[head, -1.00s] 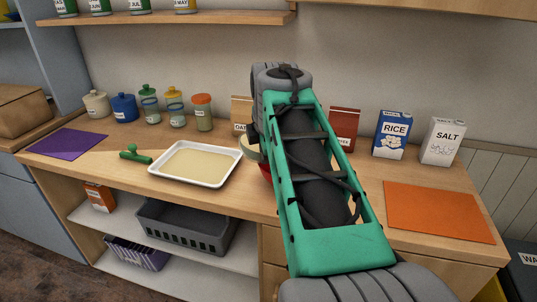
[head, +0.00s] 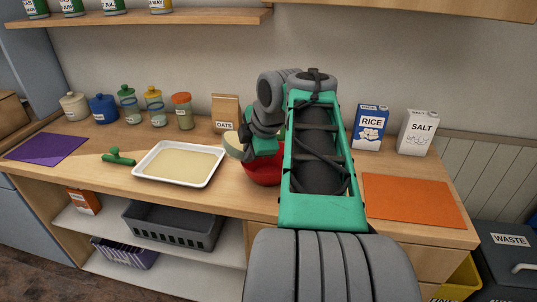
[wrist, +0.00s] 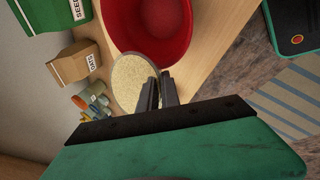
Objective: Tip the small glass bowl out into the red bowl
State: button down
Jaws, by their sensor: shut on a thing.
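The small glass bowl (wrist: 130,80) is filled with a pale, grainy stuff and shows beside the red bowl (wrist: 150,28) in the wrist view. My gripper (wrist: 158,92) is shut on the near rim of the glass bowl. In the head view the glass bowl (head: 232,146) is held up left of the red bowl (head: 262,174), looking tilted. The stuff still fills it. The visible inside of the red bowl looks empty. My arm hides the right part of the red bowl in the head view.
Several jars and an oats bag (head: 225,112) stand behind. Rice (head: 369,128) and salt (head: 417,132) boxes stand right, behind a clear orange mat (head: 412,199).

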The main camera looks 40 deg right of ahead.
jog(key=shift+r, duration=0.1)
jog(key=shift+d+r+p, duration=0.1)
jog(key=shift+p, duration=0.7)
jog(key=shift+s+d+r+y+p, duration=0.1)
jog(key=shift+y+p, duration=0.3)
jog(key=shift+p, duration=0.55)
jog(key=shift+t+y+p, duration=0.4)
jog(key=shift+p, duration=0.35)
jog(key=shift+f+m, duration=0.3)
jog(key=shift+f, duration=0.05)
jog(key=shift+r, duration=0.1)
jog(key=p, duration=0.1)
jog(key=y+p, duration=0.1)
jog(key=shift+s+d+r+t+p, duration=0.1)
jog(key=shift+d+r+t+p, duration=0.2)
jog(key=shift+t+p, duration=0.1)
jog(key=shift+m+y+p, duration=0.3)
jog(key=shift+y+p, duration=0.2)
jog(key=shift+f+t, duration=0.2)
jog(key=shift+t, duration=0.1)
